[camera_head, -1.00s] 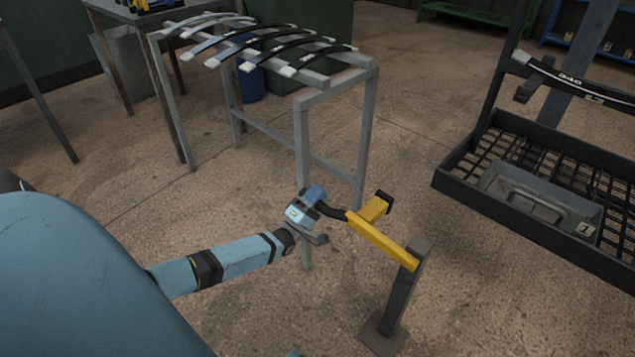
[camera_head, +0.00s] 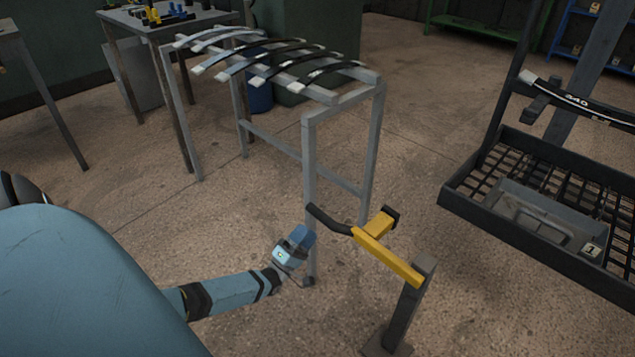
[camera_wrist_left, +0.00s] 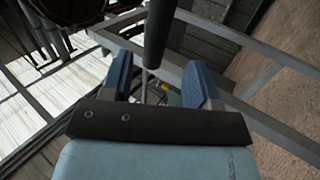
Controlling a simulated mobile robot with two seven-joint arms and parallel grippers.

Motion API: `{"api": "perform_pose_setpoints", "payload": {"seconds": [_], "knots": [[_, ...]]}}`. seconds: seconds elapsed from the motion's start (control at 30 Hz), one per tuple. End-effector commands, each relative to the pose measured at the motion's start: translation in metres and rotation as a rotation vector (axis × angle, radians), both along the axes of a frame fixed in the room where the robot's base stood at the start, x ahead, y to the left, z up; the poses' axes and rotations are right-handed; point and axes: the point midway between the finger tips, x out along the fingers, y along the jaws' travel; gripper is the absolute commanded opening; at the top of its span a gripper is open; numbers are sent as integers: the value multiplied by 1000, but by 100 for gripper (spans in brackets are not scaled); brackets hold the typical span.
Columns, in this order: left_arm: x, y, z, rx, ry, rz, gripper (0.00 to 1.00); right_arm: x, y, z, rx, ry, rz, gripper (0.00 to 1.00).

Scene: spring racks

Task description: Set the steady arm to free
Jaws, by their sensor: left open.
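The steady arm (camera_head: 388,254) is a yellow bar on a short dark post (camera_head: 410,305), with a yellow cross piece ending in a black tip at its far side. A black handle (camera_head: 330,221) sticks out from its left end. My left gripper (camera_head: 301,238) is open and empty, just below and left of the handle's free end, apart from it. In the left wrist view the blue fingers (camera_wrist_left: 160,85) are spread, and a dark round bar (camera_wrist_left: 158,35), seemingly the handle, shows between and beyond them. My right gripper is not in view.
A grey metal rack (camera_head: 310,150) with several dark curved leaf springs stands behind the steady arm. A dark mesh tray (camera_head: 470,205) with a grey case (camera_head: 545,215) is at the right. Open floor lies between them.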

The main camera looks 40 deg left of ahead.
Motion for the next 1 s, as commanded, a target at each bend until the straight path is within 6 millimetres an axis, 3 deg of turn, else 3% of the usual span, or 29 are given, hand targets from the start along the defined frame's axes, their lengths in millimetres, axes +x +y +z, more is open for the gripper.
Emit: {"api": "perform_pose_setpoints", "payload": {"seconds": [0.1,0.3,1.0], "knots": [[-21,2,-13,0,3,1,55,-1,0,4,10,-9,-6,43],[-40,3,-27,-1,2,0,55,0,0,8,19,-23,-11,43],[-44,4,-30,0,0,0,55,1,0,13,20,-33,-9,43]]}}
